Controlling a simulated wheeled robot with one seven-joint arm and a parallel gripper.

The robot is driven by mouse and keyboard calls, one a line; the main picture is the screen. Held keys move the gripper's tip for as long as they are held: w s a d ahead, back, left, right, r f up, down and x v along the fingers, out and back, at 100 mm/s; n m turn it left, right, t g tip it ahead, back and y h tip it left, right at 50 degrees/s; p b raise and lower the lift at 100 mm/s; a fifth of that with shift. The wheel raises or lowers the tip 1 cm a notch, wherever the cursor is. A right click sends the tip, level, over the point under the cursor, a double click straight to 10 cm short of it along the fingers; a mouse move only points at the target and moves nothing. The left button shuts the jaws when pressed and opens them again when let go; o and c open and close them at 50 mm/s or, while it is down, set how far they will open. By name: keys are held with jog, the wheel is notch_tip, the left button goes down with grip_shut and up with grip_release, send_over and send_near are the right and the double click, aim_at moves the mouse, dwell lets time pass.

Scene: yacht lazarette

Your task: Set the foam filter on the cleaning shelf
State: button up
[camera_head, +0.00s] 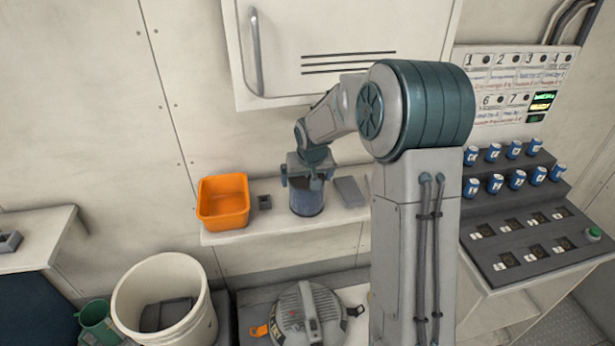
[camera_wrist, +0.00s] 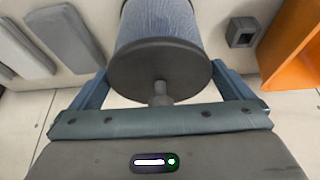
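A cylinder with a ribbed blue-grey side, a dark round cap and a knob stands at the shelf (camera_head: 270,232), under my gripper (camera_head: 306,176). It is the cylindrical filter (camera_head: 307,203), and it fills the middle top of the wrist view (camera_wrist: 158,30). My gripper's fingers (camera_wrist: 160,80) lie on either side of its cap, wide apart; whether they press on it I cannot tell. A flat grey block (camera_head: 349,192) lies on the shelf to its right. Which thing is the foam filter is not clear.
An orange bin (camera_head: 223,203) and a small dark square holder (camera_head: 264,202) stand left of the cylinder. Below are a white bucket (camera_head: 128,297) with a dark object inside, and a grey round-lidded device (camera_head: 305,318). A cabinet (camera_head: 350,35) hangs above.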

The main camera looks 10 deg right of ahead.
jog(key=shift+r, duration=0.5)
jog(key=b+v, duration=0.2)
jog(key=v, duration=0.9)
jog(key=s, duration=2.8)
jog(key=shift+s+f+g, duration=0.4)
jog(key=shift+d+f, duration=0.1)
